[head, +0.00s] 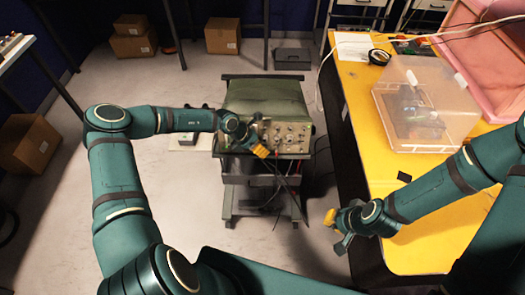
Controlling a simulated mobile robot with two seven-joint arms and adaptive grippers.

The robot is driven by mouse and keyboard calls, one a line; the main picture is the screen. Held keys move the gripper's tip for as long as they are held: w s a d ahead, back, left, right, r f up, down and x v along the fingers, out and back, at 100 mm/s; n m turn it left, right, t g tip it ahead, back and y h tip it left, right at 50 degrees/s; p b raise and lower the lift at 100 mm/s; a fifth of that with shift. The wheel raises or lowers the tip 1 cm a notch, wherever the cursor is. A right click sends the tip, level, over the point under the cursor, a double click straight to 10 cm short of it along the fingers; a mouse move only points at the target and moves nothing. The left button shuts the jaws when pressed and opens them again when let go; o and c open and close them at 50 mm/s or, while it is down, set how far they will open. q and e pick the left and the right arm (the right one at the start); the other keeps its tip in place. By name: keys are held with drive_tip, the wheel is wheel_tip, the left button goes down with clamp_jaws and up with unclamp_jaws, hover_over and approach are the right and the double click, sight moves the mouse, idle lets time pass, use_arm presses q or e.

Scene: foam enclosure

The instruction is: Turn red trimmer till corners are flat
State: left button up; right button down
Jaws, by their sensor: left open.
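A green-cased instrument (265,97) sits on a wheeled cart (258,203) in the middle of the head view. Its front panel (290,137) has several knobs and connectors and faces me. I cannot make out a red trimmer or a screen trace at this size. My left gripper (262,151) is open, with yellow fingertips, close in front of the left part of the panel, and it hides that part. I cannot tell whether it touches anything. My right gripper (331,218) hangs beside the yellow table's left edge, away from the instrument; its finger opening is unclear.
The yellow table (360,115) at the right bears a clear box (425,100), a black tape roll (379,57) and pink foam (485,50). Thin dark cables (285,180) hang before the cart. Cardboard boxes (222,36) stand at the back. Floor left of the cart is mostly clear.

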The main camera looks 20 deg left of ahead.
use_arm(q)
drive_tip(key=shift+v, duration=2.9)
drive_tip(key=shift+s, duration=0.15)
